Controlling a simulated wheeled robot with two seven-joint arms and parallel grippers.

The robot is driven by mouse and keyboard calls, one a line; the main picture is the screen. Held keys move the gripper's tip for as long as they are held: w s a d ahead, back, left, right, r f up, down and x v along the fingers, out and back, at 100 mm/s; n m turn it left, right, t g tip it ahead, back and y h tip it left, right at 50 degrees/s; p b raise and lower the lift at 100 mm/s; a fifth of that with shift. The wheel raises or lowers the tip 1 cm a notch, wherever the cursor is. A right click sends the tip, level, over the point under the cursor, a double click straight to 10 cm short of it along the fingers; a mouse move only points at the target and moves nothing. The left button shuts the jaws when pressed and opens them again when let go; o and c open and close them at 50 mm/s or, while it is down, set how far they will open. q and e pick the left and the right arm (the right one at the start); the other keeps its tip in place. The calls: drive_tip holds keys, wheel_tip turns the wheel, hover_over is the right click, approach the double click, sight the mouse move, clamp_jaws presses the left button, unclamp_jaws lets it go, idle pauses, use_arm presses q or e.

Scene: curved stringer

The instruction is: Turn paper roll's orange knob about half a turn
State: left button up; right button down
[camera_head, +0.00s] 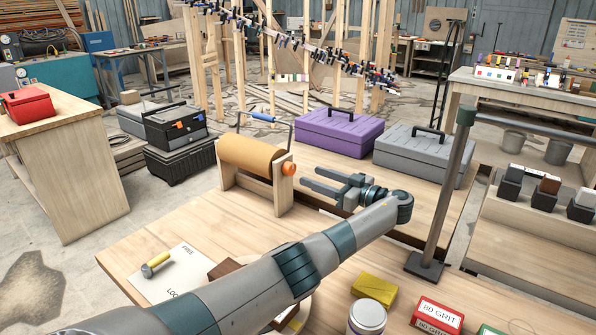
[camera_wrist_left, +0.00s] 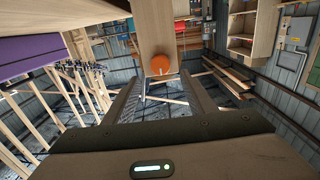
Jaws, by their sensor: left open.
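The paper roll (camera_head: 250,155) is a tan cylinder in a pale wooden stand (camera_head: 283,195) on the workbench. Its round orange knob (camera_head: 289,169) sits on the right end of the stand. My left gripper (camera_head: 311,179) is open and empty, just right of the knob, with its fingers pointing at it. In the left wrist view the orange knob (camera_wrist_left: 160,65) shows ahead of the fingertips, roughly centred between the two fingers. A gap appears between fingertips and knob. My right gripper is not in view.
A purple toolbox (camera_head: 338,134) and a grey toolbox (camera_head: 424,154) stand behind the gripper. A grey metal post (camera_head: 452,190) rises to its right. A yellow block (camera_head: 374,288), a can (camera_head: 366,320) and a red grit box (camera_head: 437,315) lie at the front.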

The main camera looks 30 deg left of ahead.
sight(293, 169)
use_arm(q)
drive_tip(key=shift+w+a+p, duration=0.15)
drive_tip(key=shift+a+p, duration=0.35)
drive_tip(key=shift+a, duration=1.3)
drive_tip(key=shift+w+a+p, duration=0.1)
drive_tip(key=shift+a+p, duration=0.4)
drive_tip(key=shift+a, duration=1.25)
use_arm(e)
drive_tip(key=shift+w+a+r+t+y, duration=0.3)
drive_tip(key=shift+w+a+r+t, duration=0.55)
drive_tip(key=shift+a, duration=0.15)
use_arm(q)
drive_tip(key=shift+c, duration=0.6)
drive_tip(key=c, duration=0.9)
